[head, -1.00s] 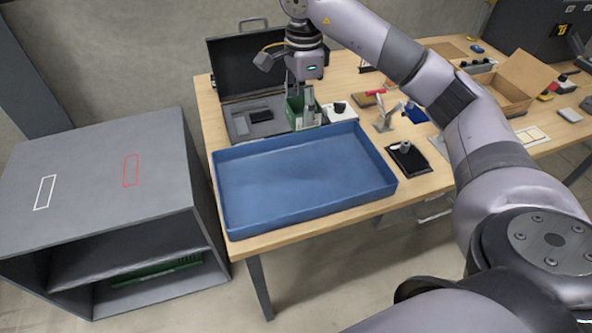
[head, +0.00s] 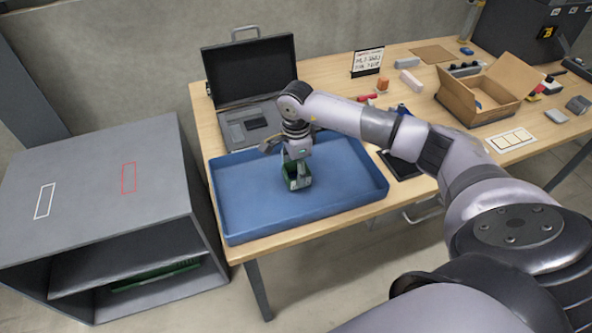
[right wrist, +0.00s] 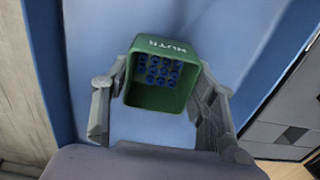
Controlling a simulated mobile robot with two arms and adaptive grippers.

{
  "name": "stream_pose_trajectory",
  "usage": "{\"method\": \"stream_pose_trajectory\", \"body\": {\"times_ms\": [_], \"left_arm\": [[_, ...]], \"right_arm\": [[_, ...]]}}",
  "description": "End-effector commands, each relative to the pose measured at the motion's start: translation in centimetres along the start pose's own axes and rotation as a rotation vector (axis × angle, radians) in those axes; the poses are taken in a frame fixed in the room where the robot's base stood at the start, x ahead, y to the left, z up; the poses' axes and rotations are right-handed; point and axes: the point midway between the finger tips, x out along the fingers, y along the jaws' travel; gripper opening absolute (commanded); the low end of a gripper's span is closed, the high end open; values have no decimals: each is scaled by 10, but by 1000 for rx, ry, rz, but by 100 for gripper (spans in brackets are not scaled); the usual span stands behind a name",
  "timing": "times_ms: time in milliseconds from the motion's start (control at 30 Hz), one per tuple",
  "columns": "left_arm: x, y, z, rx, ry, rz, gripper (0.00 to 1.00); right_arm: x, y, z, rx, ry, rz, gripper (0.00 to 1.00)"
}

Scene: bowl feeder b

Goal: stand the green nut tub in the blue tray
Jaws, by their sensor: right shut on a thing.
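The green nut tub (head: 303,182) is an open box inside the blue tray's outline in the head view. In the right wrist view the tub (right wrist: 160,101) has "NUTS" lettering on its rim and several blue round things inside. My right gripper (head: 297,172) is shut on the tub, with one finger on each side. The tub looks upright. I cannot tell whether it touches the tray floor. The blue tray (head: 240,205) lies on the table's near left part and is otherwise empty. My left gripper is not in view.
An open black case (head: 248,70) stands behind the tray. A cardboard box (head: 470,100) and small items stand on the table (head: 425,205) at right. A grey cabinet (head: 95,190) stands left. The tray has free room around the tub.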

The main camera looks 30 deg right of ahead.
Motion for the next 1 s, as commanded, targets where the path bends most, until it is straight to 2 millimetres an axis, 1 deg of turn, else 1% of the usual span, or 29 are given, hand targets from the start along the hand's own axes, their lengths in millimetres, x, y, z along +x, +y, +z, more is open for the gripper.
{"method": "stream_pose_trajectory", "body": {"times_ms": [33,100,333,467,500,767,1000], "left_arm": [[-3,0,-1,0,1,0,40],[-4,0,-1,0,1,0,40],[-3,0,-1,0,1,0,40],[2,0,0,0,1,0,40],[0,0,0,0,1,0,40],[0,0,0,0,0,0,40],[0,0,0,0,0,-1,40]], "right_arm": [[7,1,0,1,0,3,25],[13,0,0,1,1,1,25],[14,0,0,0,1,-1,25],[19,0,0,0,1,-1,25],[17,0,0,0,1,-1,55],[17,0,0,0,1,0,73],[16,0,0,0,1,0,73]]}}
